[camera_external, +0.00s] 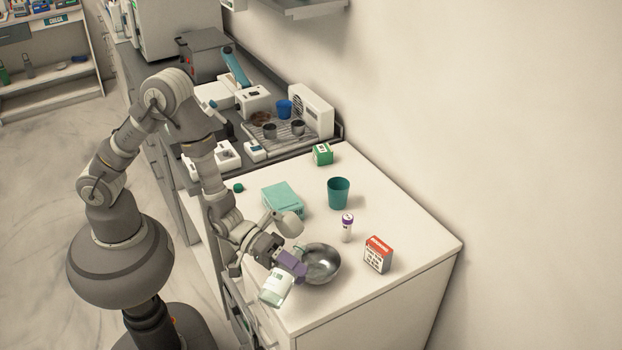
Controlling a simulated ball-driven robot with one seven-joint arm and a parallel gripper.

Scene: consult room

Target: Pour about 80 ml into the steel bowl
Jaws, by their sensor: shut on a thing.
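The steel bowl (322,266) stands on the white counter near its front left edge. My gripper (289,263) is at the bowl's left rim and is shut on a white and pale green container (275,290). The container looks tilted, with its pale end at the lower left, beside the bowl in the picture. A purple part shows where the gripper meets it; I cannot tell whose part it is. The container's mouth and contents cannot be made out, and no stream of liquid is visible. The inside of the bowl looks dark, and I cannot tell whether it holds anything.
Near the bowl stand a purple-capped vial (347,228), a red and white box (378,254) and a teal cup (339,193). The counter's right part is clear.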

